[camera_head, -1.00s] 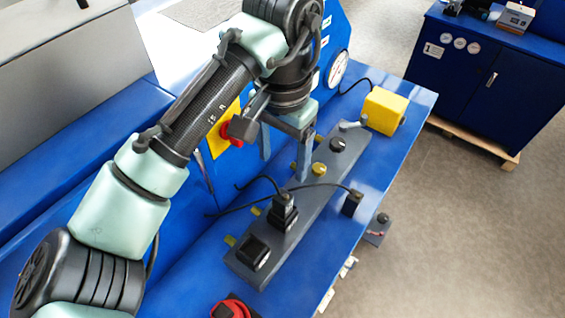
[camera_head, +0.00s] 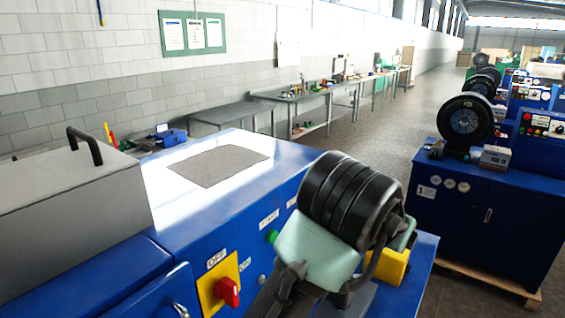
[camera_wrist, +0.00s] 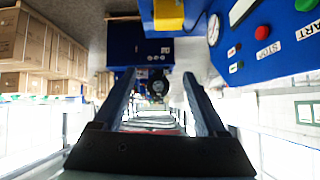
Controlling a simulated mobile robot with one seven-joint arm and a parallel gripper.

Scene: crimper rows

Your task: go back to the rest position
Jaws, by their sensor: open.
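My gripper (camera_wrist: 160,76) shows in the wrist view with its two dark fingers apart and nothing between them. It points out over the hall, clear of the machine. In the head view my arm rises at the bottom middle in front of the blue machine (camera_head: 215,215), and my gripper is out of sight there. The dark strip with the small black parts on the machine's ledge is not visible in the head view now.
The machine front carries a red switch on a yellow plate (camera_head: 215,292). A yellow box (camera_head: 393,266) sits behind my arm; it also shows in the wrist view (camera_wrist: 168,15). A blue cabinet (camera_head: 480,215) stands at right, with open floor before the wall benches.

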